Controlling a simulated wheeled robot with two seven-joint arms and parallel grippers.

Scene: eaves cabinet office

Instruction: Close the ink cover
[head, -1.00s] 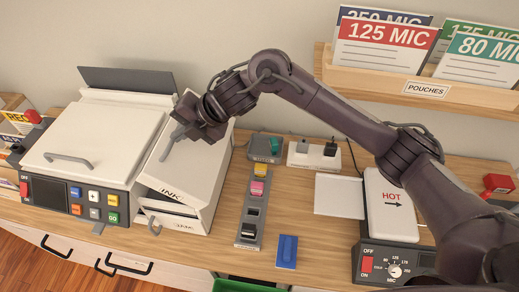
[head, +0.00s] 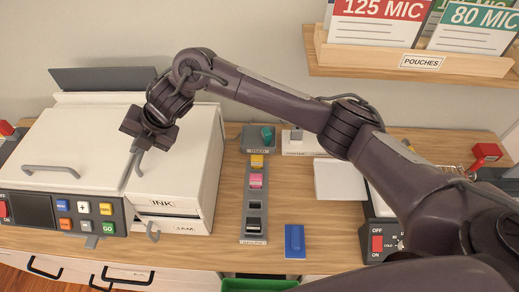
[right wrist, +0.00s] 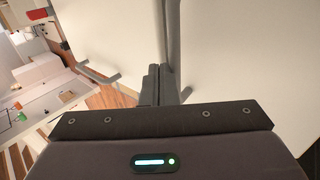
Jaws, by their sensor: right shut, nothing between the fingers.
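The ink cover (head: 187,142) is the white lid marked INK on the right part of the white machine in the head view. It lies about level with the white body (head: 196,224) below. I cannot tell if it is fully seated. A grey bar handle (head: 138,165) stands on the cover near its left edge. My right gripper (head: 139,146) is shut and empty, pointing down at this handle from above. In the right wrist view its fingertips (right wrist: 160,84) are close to the white surface; contact is unclear. My left gripper is out of view.
Left of the cover is the machine's wide white lid (head: 85,140) with its own handle, above a button panel (head: 85,218). To the right stand a grey cartridge rack (head: 255,205), a blue block (head: 295,241) and a white sheet (head: 340,180). A pouch shelf (head: 425,63) hangs at upper right.

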